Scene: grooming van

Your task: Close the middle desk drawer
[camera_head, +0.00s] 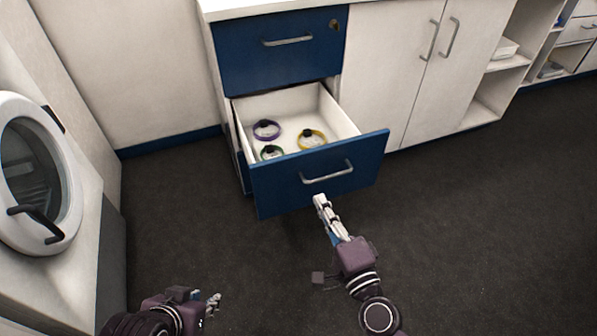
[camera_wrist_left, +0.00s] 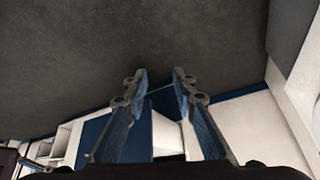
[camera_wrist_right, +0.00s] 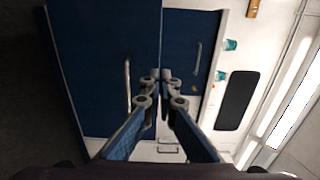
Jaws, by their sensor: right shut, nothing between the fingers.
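The middle drawer (camera_head: 283,175) stands pulled out of the white cabinet, its blue front and silver handle (camera_head: 327,173) toward me. Inside lie a purple ring (camera_head: 266,129), a yellow ring (camera_head: 312,138) and a green ring (camera_head: 271,152). My right gripper (camera_head: 321,201) is shut and empty, its tips close to the lower part of the drawer front, below the handle; I cannot tell if they touch. The drawer front (camera_wrist_right: 95,60) also fills the left of the right wrist view. My left gripper (camera_head: 215,302) is open and empty, low above the floor, well apart from the drawer.
The blue top drawer (camera_head: 281,52), with a lock, is shut above. White double doors (camera_head: 420,65) and open shelves (camera_head: 497,90) stand to the right. A white machine with a round door (camera_head: 35,175) stands at the left. The dark floor (camera_head: 480,230) is clear.

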